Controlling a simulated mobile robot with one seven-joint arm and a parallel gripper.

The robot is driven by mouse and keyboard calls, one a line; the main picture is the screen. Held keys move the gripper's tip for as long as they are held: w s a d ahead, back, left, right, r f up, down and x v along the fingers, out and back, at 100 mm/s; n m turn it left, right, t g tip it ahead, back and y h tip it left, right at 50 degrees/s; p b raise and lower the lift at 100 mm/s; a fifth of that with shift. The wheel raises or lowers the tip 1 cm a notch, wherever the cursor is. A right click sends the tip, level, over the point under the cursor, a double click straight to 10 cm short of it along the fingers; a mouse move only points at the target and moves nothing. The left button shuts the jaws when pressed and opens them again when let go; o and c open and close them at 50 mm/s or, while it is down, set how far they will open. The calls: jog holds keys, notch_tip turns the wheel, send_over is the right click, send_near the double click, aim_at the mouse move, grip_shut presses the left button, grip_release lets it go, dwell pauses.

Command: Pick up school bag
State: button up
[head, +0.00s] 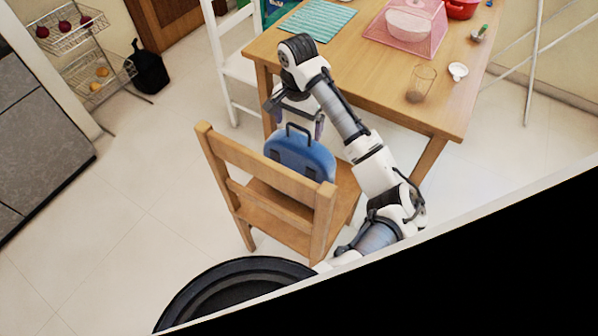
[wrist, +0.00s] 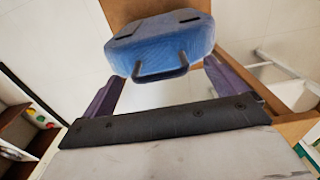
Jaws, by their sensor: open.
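The blue school bag (head: 300,157) stands upright on the seat of a wooden chair (head: 290,196), with its dark handle on top. The chair's backrest hides its lower part in the head view. My gripper (head: 297,122) is above the bag, pointing down, open and empty. In the wrist view the bag (wrist: 162,46) lies ahead of my gripper (wrist: 160,82), with its dark handle pointing toward the gap between the two purple-grey fingers. The fingers appear apart from the bag.
A wooden table (head: 375,64) stands close behind the chair, bearing a glass (head: 421,84), a white cup (head: 458,71), a pink mesh cover (head: 405,30) and a teal mat (head: 318,20). A white chair (head: 235,62) stands left of the table.

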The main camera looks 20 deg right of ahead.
jog(key=f, duration=0.3)
jog(key=shift+w+d+f, duration=0.1)
jog(key=shift+d+f, duration=0.1)
jog(key=shift+f, duration=0.05)
jog(key=shift+r, duration=0.1)
grip_shut()
dwell(0.4)
